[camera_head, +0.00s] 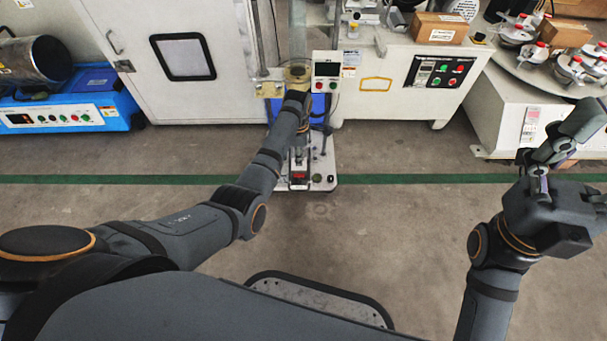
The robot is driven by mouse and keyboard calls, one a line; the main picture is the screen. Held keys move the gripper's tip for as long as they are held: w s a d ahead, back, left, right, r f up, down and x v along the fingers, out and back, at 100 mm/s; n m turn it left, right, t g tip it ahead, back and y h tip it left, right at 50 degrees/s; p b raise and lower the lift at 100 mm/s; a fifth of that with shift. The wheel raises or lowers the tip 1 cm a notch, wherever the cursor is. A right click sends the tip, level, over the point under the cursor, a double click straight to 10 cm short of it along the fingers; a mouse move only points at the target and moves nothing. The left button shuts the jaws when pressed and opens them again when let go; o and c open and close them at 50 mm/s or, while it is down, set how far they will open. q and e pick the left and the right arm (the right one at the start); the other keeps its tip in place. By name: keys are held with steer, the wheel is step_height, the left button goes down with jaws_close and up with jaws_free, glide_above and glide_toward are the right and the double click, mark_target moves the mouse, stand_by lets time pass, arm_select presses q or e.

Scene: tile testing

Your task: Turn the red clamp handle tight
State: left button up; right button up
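A tall testing machine (326,65) with a small display stands ahead at the centre, and its base plate (322,160) reaches down to the floor area. A small red part (299,176) shows low at the front of that base; I cannot tell if it is the clamp handle. My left arm reaches forward to the machine. Its gripper (299,148) appears to hang just above the red part, small and dark; its fingers and any contact are unclear. My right gripper (566,135) is raised at the far right, away from the machine, with nothing visible in it.
A blue device (75,115) with a metal drum stands at the left. White cabinets (400,80) flank the machine. A round table (520,75) with red-topped items and cardboard boxes is at the right. Open floor (390,230) with a green stripe lies in front.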

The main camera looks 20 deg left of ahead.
mark_target(299, 175)
arm_select(q)
step_height(299, 175, down, 10)
steer(key=b, duration=0.7)
steer(key=shift+s+f, duration=0.1)
steer(key=shift+f, duration=0.15)
jaws_close()
